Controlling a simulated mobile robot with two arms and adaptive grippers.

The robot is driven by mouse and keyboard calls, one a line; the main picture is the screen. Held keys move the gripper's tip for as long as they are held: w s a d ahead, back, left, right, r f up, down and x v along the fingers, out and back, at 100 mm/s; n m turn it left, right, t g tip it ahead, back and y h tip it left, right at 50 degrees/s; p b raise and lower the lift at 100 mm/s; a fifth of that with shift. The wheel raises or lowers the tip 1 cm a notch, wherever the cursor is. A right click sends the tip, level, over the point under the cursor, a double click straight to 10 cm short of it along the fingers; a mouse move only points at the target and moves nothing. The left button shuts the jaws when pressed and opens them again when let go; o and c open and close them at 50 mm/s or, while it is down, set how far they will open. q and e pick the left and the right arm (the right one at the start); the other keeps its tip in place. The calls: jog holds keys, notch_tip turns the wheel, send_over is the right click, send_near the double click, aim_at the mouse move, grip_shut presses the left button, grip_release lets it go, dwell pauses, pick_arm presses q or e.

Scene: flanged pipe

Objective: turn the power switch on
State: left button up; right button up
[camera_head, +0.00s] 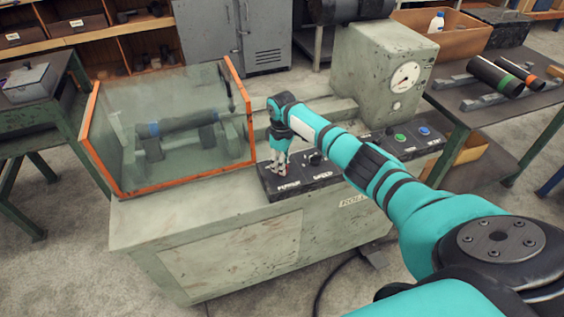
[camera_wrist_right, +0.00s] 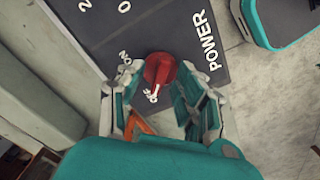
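The power switch is a red rotary knob (camera_wrist_right: 160,70) on a dark control panel, seen in the right wrist view beside the word POWER. Its white pointer line is toward OFF; ON is printed to the upper left of the knob. My right gripper (camera_wrist_right: 157,98) has its two fingers apart, one on each side of the knob's near side; I cannot tell whether they touch it. In the head view my right gripper (camera_head: 277,165) points down over the left end of the control panel (camera_head: 340,172) and hides the knob. My left gripper is not in view.
A glass guard box with an orange frame (camera_head: 150,190) stands left of the panel on the grey machine (camera_head: 200,217). A grey housing with a gauge (camera_head: 375,75) stands behind the panel. Green (camera_head: 399,137) and blue (camera_head: 424,131) buttons sit at the panel's right end.

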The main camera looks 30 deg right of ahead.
grip_shut()
jog(key=m+p, duration=0.3)
jog(key=shift+r, duration=0.2)
jog(key=m+p, duration=0.2)
jog(key=m, duration=0.2)
jog(key=m+p, duration=0.2)
jog(key=m, duration=0.3)
jog(key=m+p, duration=0.1)
jog(key=m, duration=0.5)
jog(key=shift+f, duration=0.15)
jog(key=shift+w, duration=0.1)
dwell(0.4)
jog(key=shift+o, duration=0.2)
grip_release()
